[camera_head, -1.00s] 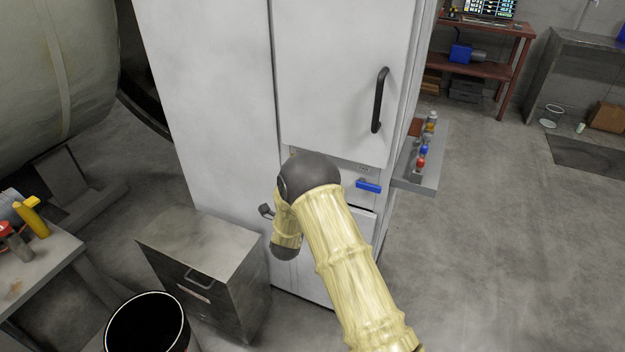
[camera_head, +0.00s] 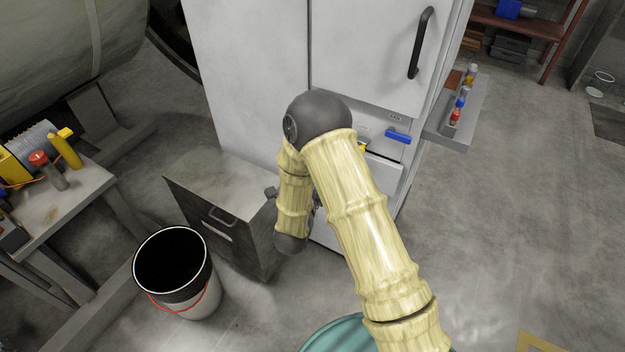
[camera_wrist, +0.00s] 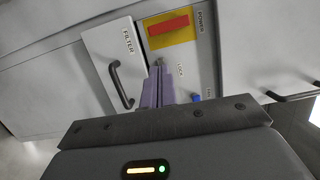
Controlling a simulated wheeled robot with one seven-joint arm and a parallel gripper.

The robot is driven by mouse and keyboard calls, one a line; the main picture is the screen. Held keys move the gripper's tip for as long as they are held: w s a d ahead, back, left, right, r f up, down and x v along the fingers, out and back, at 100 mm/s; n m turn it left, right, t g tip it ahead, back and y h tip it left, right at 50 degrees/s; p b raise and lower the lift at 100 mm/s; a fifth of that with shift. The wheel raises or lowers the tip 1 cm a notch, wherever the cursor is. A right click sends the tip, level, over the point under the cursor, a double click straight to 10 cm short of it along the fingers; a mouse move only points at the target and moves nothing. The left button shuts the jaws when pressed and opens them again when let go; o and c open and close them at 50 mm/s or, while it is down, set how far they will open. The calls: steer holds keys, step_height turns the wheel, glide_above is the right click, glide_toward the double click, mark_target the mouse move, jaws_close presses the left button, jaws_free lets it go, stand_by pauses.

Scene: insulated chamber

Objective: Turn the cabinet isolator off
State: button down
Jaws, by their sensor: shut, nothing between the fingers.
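The white cabinet (camera_head: 250,60) stands ahead of me. In the wrist view a red handle (camera_wrist: 168,26) lies on a yellow plate (camera_wrist: 183,37) beside the word POWER. It looks like the cabinet isolator, and it lies lengthwise across the plate. In the head view only a sliver of yellow (camera_head: 362,148) shows past my arm. My gripper's purple fingers (camera_wrist: 158,78) are together and empty. Their tips appear just below the yellow plate in the wrist view, near a small lock marked LOCK; I cannot tell whether they touch. My arm hides the fingers in the head view.
A blue fan handle (camera_head: 398,137) sits right of the isolator. A FILTER door (camera_wrist: 105,60) with a black handle is beside it. A side shelf (camera_head: 462,115) juts out right. A metal drawer unit (camera_head: 215,215), a bucket (camera_head: 172,262) and a workbench (camera_head: 75,200) stand left. Floor is clear at right.

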steer(key=v, duration=0.3)
steer(key=shift+w+d, duration=0.1)
steer(key=shift+w, duration=0.05)
stand_by(0.4)
steer(key=s+d+r+n+g+y, duration=0.35)
steer(key=s+d+n+g, duration=0.35)
steer(key=s+n, duration=0.35)
steer(key=s+d+r+n+g+y, duration=0.2)
steer(key=s+d+r+n+g, duration=0.2)
steer(key=s+d+n+g, duration=0.55)
step_height(320, 180, up, 17)
steer(key=a+n+t+p, duration=0.1)
steer(key=a+t+p, duration=0.1)
steer(key=p, duration=1.5)
steer(key=shift+w+a+n+p, duration=0.3)
steer(key=shift+w+a+n, duration=0.1)
steer(key=shift+w+a, duration=0.05)
